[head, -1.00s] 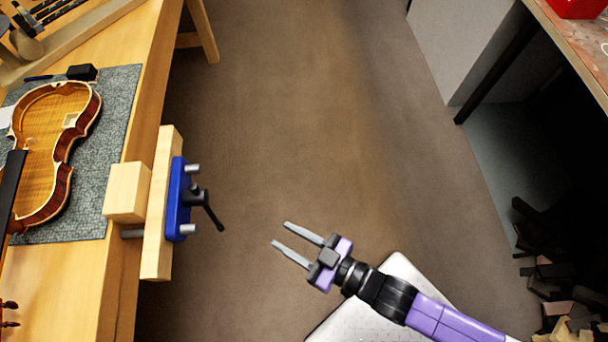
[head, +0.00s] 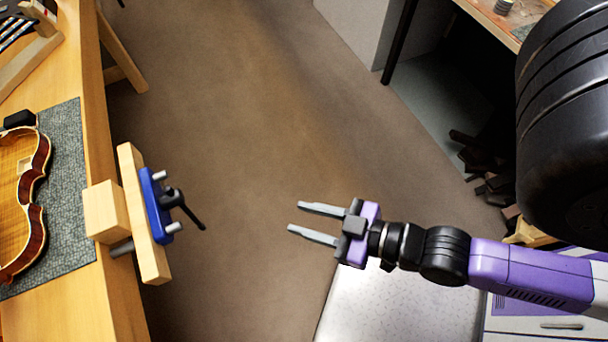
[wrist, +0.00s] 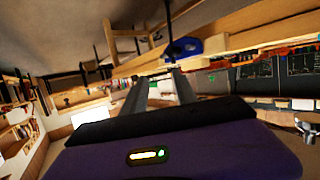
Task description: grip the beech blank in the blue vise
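The beech blank (head: 106,212), a pale squared block, stands at the bench edge beside the inner side of the vise's wooden jaw (head: 143,215). I cannot tell whether the jaw presses on it. The blue vise (head: 156,206) has its blue plate on the jaw's outer face, with a black handle (head: 186,206) sticking out toward the aisle. A steel rod (head: 122,248) shows between jaw and bench. My gripper (head: 294,217) is open and empty over the aisle, well right of the handle, fingers pointing left. The wrist view shows the blue vise (wrist: 186,48) beyond the fingers.
The wooden bench (head: 95,130) runs along the left, with a violin body (head: 22,200) on a grey mat (head: 68,180). The floor (head: 240,110) between vise and gripper is clear. Another table (head: 500,22) and dark clutter (head: 485,170) are at the right.

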